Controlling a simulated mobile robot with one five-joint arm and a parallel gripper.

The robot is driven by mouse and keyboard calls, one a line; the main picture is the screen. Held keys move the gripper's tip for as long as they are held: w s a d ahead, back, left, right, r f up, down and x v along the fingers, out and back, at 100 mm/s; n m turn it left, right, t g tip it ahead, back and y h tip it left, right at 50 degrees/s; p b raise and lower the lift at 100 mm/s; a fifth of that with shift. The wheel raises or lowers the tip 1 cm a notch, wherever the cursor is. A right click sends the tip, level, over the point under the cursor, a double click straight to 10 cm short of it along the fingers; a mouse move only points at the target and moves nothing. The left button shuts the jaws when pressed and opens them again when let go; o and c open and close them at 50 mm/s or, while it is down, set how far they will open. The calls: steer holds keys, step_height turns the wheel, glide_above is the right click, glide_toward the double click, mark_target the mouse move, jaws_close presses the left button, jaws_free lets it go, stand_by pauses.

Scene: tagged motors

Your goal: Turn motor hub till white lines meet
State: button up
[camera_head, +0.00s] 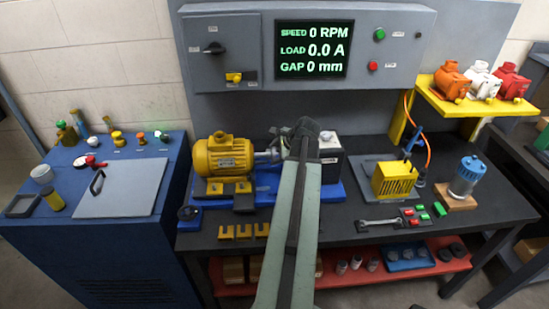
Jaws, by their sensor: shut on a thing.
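The yellow motor (222,160) sits on a blue base (258,190) on the dark bench. Its silver hub and shaft (264,155) stick out to the right, toward a grey and dark unit (331,160) on the same base. My green-grey arm reaches up from the bottom middle and bends over the shaft. My gripper (280,148) is at the hub, shut on it. The fingers are small and partly hidden by my arm. The white lines are too small to make out.
The panel screen (311,50) reads 0 RPM, 0.0 A and GAP 0 mm. A yellow finned block (394,180), a wrench (380,224) and a blue-topped cylinder (468,175) lie to the right. A blue cabinet (110,240) stands left. Yellow pieces (244,231) lie in front of the motor.

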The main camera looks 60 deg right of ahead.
steer(key=shift+s+a+f+n+t+h+b, duration=0.15)
steer(key=shift+s+f+n+t+h+b, duration=0.15)
steer(key=shift+t+h+b, duration=0.65)
steer(key=shift+w+r+b, duration=0.1)
steer(key=shift+b, duration=0.3)
steer(key=o, duration=1.4)
steer(key=shift+r, duration=0.15)
